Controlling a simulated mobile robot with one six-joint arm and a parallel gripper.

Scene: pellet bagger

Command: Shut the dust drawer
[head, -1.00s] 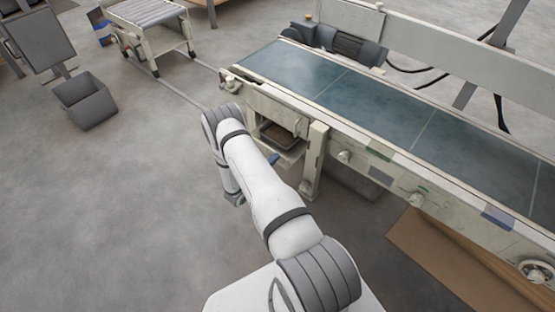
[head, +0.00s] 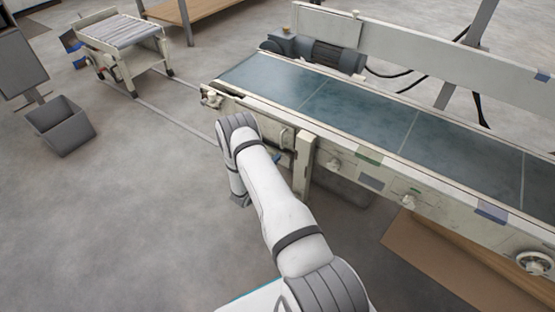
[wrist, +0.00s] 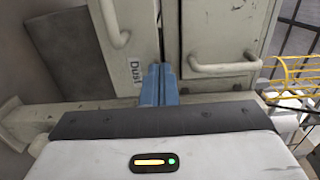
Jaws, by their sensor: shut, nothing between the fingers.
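The dust drawer's pale front (wrist: 125,50), with the label "Dust" and a bar handle, fills the upper middle of the wrist view. It looks flush or nearly so with the panel beside it; a narrow dark gap runs between them. In the head view my arm partly covers the drawer (head: 285,135), and its inside does not show. My gripper (wrist: 159,75) has its blue fingers together and empty, at the drawer front beside the label; I cannot tell whether they touch. Only a bit of blue finger (head: 276,158) shows in the head view.
A second panel (wrist: 225,40) with a handle stands right of the drawer in the wrist view. The conveyor (head: 350,110) runs above the drawer, with a frame leg (head: 304,165) just right of my arm. A grey bin (head: 62,125) stands far left; floor between is clear.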

